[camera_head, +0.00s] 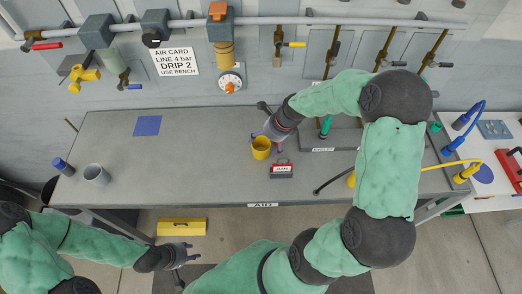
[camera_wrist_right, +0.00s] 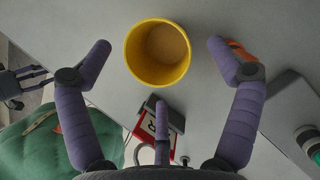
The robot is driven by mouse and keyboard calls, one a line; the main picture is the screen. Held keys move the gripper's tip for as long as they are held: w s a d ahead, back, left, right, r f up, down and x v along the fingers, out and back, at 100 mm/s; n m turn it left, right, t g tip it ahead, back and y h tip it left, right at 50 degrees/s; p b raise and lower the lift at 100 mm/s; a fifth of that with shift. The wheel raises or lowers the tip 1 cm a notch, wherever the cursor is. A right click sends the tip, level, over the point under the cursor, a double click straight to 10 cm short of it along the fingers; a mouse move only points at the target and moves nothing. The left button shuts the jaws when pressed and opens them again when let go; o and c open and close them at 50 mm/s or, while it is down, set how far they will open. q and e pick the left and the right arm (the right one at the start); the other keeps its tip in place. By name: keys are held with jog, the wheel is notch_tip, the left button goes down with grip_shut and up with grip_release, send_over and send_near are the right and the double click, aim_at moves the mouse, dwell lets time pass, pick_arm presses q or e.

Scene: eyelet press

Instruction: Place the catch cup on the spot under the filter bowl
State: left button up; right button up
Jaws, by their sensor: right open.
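The yellow cup (camera_head: 261,152), apparently the catch cup, stands upright on the grey bench. In the right wrist view the cup (camera_wrist_right: 158,76) is open-topped and appears empty. My right gripper (camera_head: 266,138) is open, its fingers apart on either side of the cup with gaps visible; it is not gripping it. My left gripper (camera_head: 187,257) is open and empty, low in front of the bench. A bowl hangs under the grey wall unit (camera_head: 97,30); another, yellow bowl (camera_head: 224,53) hangs further right. I cannot tell which is the filter bowl. A blue square (camera_head: 147,126) marks the bench at left.
A red-and-grey labelled block (camera_head: 281,170) sits just in front of the cup. A grey cup (camera_head: 96,174) and a blue-capped item (camera_head: 63,166) stand at the bench's left end. The bench between the blue square and the yellow cup is clear.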

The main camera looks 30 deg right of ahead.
aim_at(262, 147)
jog(key=x, duration=0.2)
jog(key=b+x, duration=0.1)
jog(key=x, duration=0.2)
jog(key=shift+s+d+f+b, duration=0.1)
jog(key=shift+s+f+b, duration=0.2)
jog(key=shift+f, duration=0.15)
jog(key=shift+r, duration=0.1)
jog(key=c, duration=1.2)
jog(key=shift+r, duration=0.1)
